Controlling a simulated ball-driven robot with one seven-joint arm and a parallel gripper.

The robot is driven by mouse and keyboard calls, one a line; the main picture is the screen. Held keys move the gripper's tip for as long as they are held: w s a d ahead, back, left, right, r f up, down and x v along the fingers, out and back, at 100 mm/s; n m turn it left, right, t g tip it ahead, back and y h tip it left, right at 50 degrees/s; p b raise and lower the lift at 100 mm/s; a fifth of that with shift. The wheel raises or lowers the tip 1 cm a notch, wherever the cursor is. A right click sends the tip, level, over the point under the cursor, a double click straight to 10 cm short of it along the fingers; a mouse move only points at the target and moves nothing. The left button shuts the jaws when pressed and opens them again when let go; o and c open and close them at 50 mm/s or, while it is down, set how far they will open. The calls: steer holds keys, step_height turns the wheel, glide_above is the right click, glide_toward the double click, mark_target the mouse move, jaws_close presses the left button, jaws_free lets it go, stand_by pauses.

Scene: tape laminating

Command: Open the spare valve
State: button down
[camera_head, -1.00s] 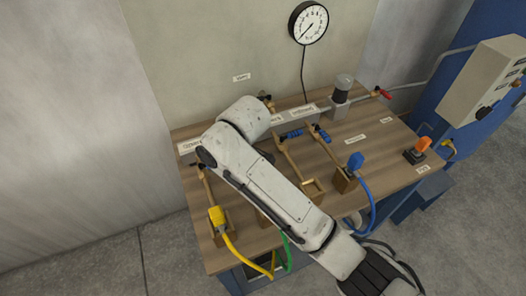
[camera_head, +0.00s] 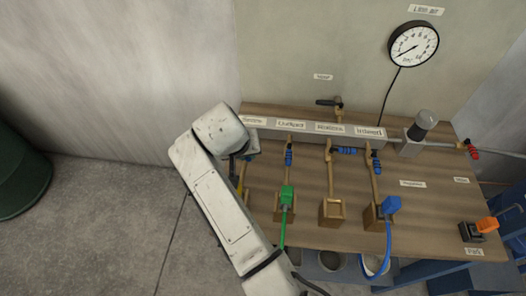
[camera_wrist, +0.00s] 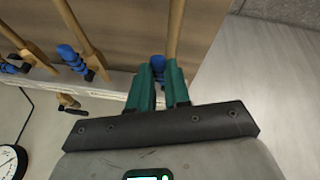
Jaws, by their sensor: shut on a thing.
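The leftmost valve has a blue handle (camera_wrist: 158,66) beside its brass pipe (camera_wrist: 176,25) in the wrist view. My gripper (camera_wrist: 160,85) has teal fingers on both sides of this handle and is shut on it. In the head view my arm covers this valve and most of the gripper. The label (camera_head: 253,121) above this valve is small and hard to read. To its right, the second blue handle (camera_head: 288,156) lies along its pipe, the third (camera_head: 347,151) lies crosswise, and the fourth (camera_head: 376,161) lies along its pipe.
The labelled manifold (camera_head: 310,131) runs along the back of the wooden bench (camera_head: 430,205). A pressure gauge (camera_head: 413,44) hangs on the wall. Green (camera_head: 287,197) and blue (camera_head: 391,205) hose connectors stand at the front. A green barrel (camera_head: 18,172) stands at far left; the floor between is clear.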

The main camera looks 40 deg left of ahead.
steer(key=shift+s+a+m+h, duration=0.2)
steer(key=shift+a+m+h, duration=0.1)
steer(key=shift+m, duration=0.3)
steer(key=shift+s+a+m+h, duration=0.2)
steer(key=shift+m+h, duration=0.1)
steer(key=shift+m, duration=0.3)
steer(key=c, duration=1.1)
jaws_free()
steer(key=b+v, duration=0.1)
steer(key=v, duration=0.9)
steer(key=shift+s+r, duration=0.3)
